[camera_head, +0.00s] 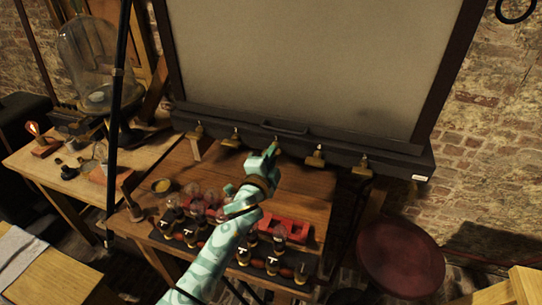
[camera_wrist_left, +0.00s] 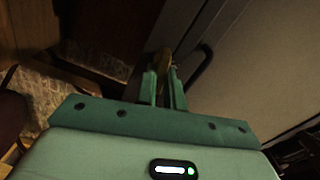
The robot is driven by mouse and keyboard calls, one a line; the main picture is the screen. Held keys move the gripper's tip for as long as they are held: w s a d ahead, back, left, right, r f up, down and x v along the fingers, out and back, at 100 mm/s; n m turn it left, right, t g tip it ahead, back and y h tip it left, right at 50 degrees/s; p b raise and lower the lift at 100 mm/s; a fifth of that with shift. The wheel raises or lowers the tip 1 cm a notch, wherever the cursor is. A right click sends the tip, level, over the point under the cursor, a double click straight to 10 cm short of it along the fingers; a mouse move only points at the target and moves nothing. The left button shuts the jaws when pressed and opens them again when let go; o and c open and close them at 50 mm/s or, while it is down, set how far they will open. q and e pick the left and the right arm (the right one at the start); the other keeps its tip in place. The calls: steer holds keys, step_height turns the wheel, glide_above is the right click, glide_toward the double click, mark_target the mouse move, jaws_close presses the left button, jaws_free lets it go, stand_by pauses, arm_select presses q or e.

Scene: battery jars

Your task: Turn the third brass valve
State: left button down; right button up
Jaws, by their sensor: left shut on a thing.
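A row of several brass valves hangs along the dark ledge under the big pale board in the head view. The first (camera_head: 195,131) and second (camera_head: 232,140) are left of my left gripper (camera_head: 272,152); the fourth (camera_head: 315,156) and fifth (camera_head: 362,167) are to its right. My left gripper is shut on the third brass valve, which it mostly hides in the head view. The left wrist view shows a brass piece (camera_wrist_left: 164,56) between the two fingertips (camera_wrist_left: 163,76). My right gripper is in neither view.
Below my left arm, a wooden table (camera_head: 300,185) bears a red rack (camera_head: 288,228) and several glass jars with dark bases. A glass dome (camera_head: 88,55) stands on the left table. A round red stool (camera_head: 400,255) is at the right.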

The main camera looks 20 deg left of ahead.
arm_select(q)
steer(key=shift+f+m, duration=0.1)
steer(key=shift+m, duration=1.5)
steer(key=c, duration=1.5)
jaws_free()
steer(key=s, duration=1.6)
steer(key=shift+s+a, duration=0.15)
steer(key=shift+a, duration=0.15)
